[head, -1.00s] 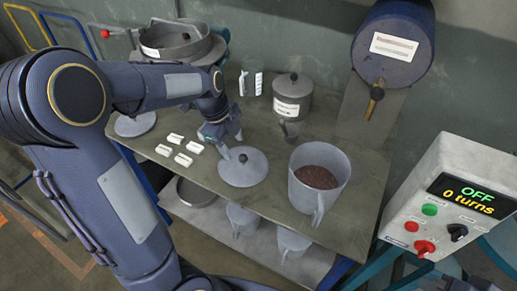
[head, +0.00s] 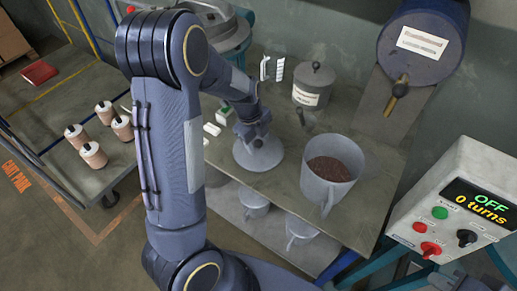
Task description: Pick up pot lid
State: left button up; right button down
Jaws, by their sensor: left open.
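The pot lid (head: 258,156) is a grey round disc with a small dark knob, lying on the table top near its front edge. My left gripper (head: 257,141) is right above the lid, with its fingertips close to the knob. Its jaws are open; whether they touch the knob I cannot tell. A grey pot (head: 331,180) filled with brown granules stands to the right of the lid. My right gripper does not show.
A lidded, labelled canister (head: 313,88) and a scoop (head: 303,117) stand behind. Small white blocks (head: 212,129) lie left of the lid. A control box (head: 455,215) is at right. A cart with several spools (head: 95,155) stands at left. Pots sit on the lower shelf.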

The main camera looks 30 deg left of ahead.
pick_arm(q)
jog(key=shift+c, duration=0.4)
jog(key=c, duration=1)
